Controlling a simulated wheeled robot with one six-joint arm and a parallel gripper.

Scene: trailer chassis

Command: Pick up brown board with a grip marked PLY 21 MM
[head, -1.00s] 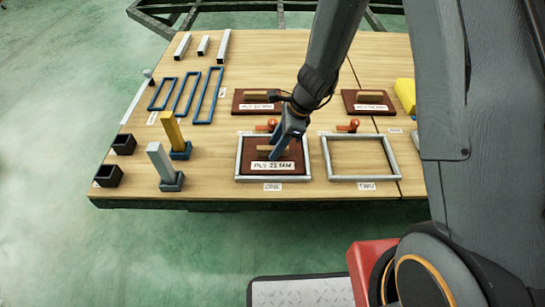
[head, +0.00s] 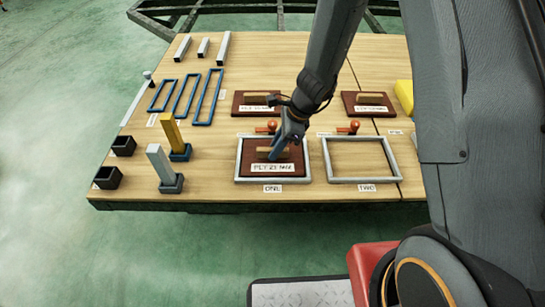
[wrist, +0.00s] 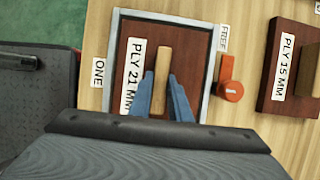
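The brown board marked PLY 21 MM (head: 250,158) lies within the grey frame labelled ONE (head: 238,170). Its wooden grip and white label face up. In the wrist view the brown board (wrist: 126,55) fills the frame, with the light wooden grip (wrist: 162,62) along its middle. My gripper (head: 277,154) is at the grip. In the wrist view the blue fingers of my gripper (wrist: 162,88) lie against both sides of the grip, closed on it. I cannot tell whether the board is raised slightly off the table.
An orange-red knob (wrist: 232,91) by a FREE label sits beside the frame. The empty frame TWO (head: 328,160) is at right. Two more brown boards (head: 240,105) (head: 350,108) lie behind. Blue frames (head: 184,95), upright posts (head: 160,163) and black boxes (head: 108,178) stand left.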

